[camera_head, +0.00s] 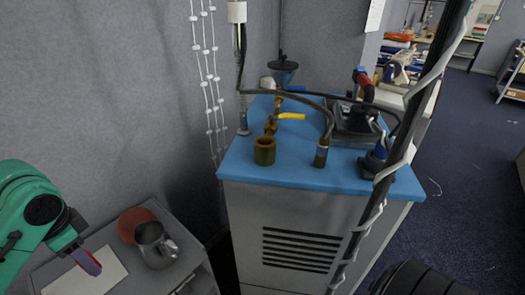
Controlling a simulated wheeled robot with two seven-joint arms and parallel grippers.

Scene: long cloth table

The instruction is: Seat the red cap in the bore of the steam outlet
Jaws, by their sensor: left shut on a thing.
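My left gripper (84,259) is at the lower left, at the end of a green arm, above the grey side cabinet. It is shut on a small red piece, which looks like the red cap (90,264); its shape is mostly hidden. A brass-coloured, upright, open-topped cylinder (264,152) stands at the front of the blue-topped machine and looks like the steam outlet. A smaller upright fitting (321,154) stands to its right. The gripper is well left of and apart from both. My right gripper is not in view.
A metal jug (154,244) and a red round thing (132,217) stand on the grey cabinet (190,249), beside a pale sheet (87,279). The blue top (230,165) carries a yellow-handled valve (290,116), hoses and a funnel (283,72). A dark pole with cable crosses the right side.

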